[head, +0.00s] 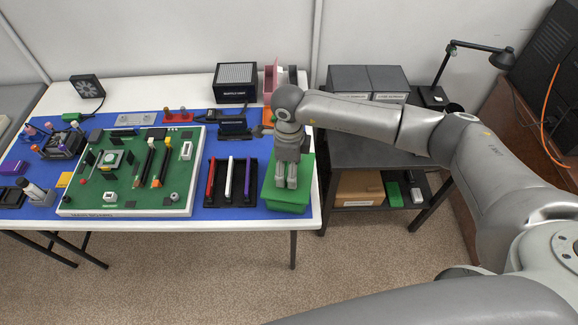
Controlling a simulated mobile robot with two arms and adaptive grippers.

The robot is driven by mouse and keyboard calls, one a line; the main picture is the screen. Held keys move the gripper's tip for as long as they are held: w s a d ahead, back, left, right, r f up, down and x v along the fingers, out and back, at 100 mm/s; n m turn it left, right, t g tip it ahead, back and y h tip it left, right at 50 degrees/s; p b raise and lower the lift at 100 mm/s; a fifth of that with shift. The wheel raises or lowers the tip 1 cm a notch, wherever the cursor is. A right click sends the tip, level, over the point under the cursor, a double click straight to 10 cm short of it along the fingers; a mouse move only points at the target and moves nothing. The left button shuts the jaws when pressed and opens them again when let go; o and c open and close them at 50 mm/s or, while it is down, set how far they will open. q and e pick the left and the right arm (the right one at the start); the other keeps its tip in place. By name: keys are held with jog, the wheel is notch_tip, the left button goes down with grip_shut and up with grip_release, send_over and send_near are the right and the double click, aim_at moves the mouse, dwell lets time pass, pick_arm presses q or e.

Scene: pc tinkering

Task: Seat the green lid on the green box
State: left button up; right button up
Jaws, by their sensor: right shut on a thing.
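A green block-like shape (298,203) stands at the right front corner of the table, on the end of the blue mat. It looks like the green box and its green lid (304,174) together, the lid uppermost. I cannot make out the seam between them, so I cannot tell whether the lid lies flush or is held slightly above. My right gripper (285,185) points down over the middle of the green top. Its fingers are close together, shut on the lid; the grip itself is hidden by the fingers. My left gripper is not in view.
Left of the box is a black rack (230,184) with red, white and purple sticks. Further left lies a large green circuit board (125,186). Behind are a black box (235,83) and a pink part (271,77). A dark side table (375,151) stands to the right.

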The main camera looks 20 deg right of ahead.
jog(key=shift+f+b, duration=0.7)
jog(key=shift+f, duration=0.1)
jog(key=o, duration=0.8)
jog(key=o, duration=0.5)
jog(key=shift+o, duration=0.2)
jog(key=shift+r+p, duration=2.3)
jog(key=shift+r, duration=1.7)
